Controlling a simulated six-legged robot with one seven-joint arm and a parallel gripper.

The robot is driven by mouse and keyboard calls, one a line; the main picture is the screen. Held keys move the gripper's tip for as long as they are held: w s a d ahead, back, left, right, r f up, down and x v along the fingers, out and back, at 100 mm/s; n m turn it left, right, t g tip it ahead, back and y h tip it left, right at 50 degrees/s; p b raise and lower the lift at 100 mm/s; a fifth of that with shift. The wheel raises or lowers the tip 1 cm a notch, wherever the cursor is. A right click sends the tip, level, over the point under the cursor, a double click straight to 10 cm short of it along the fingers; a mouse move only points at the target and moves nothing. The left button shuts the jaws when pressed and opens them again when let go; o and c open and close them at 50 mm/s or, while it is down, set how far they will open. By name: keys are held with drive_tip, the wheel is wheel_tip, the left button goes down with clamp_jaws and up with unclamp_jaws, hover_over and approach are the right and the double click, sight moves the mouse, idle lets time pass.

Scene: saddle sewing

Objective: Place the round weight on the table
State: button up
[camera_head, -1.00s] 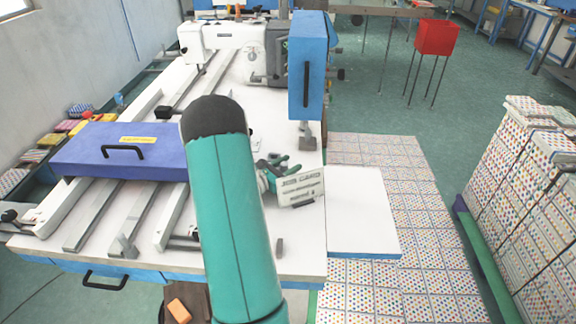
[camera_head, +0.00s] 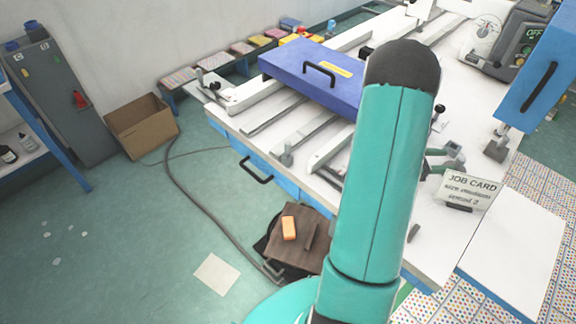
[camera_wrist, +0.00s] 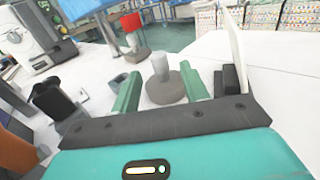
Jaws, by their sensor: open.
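The round weight (camera_wrist: 166,90), a grey-brown disc with a paler upright knob, stands on the white table (camera_wrist: 240,62) in the wrist view. My gripper (camera_wrist: 160,82) is open, with one green finger on each side of the weight; whether either finger touches it I cannot tell. In the head view my gripper (camera_head: 443,160) shows partly behind my teal arm, over the table beside the job card (camera_head: 468,190). I cannot make out the round weight in the head view.
The job card stands close right of my gripper. A purple-blue panel (camera_head: 312,75) and metal rails lie on the table's left. A bare white surface (camera_head: 515,240) extends right; a stool-like brown object (camera_head: 300,245) stands in front.

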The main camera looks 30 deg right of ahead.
drive_tip(key=w+a+r+m+t+y, duration=0.25)
drive_tip(key=a+r+m, duration=0.2)
drive_tip(key=a, duration=0.45)
drive_tip(key=w+a+r+m+t+y, duration=0.1)
drive_tip(key=w+a+r+m+y, duration=0.25)
drive_tip(key=a+r, duration=0.45)
drive_tip(key=w+a+r+m+t+y, duration=0.1)
drive_tip(key=a+r+t+y, duration=0.1)
drive_tip(key=a, duration=0.9)
drive_tip(key=w+a+r+m+t+y, duration=0.1)
drive_tip(key=a+t+y, duration=0.3)
drive_tip(key=a, duration=0.8)
drive_tip(key=w+a+r+m+t+y, duration=0.1)
drive_tip(key=a+r+t+y, duration=0.2)
drive_tip(key=a, duration=0.8)
drive_tip(key=t, duration=0.2)
drive_tip(key=shift+w+a+r+t, duration=0.15)
drive_tip(key=shift+a+t, duration=0.2)
drive_tip(key=shift+a, duration=0.05)
drive_tip(key=shift+c, duration=1)
drive_tip(key=shift+d, duration=0.1)
drive_tip(key=shift+d, duration=0.15)
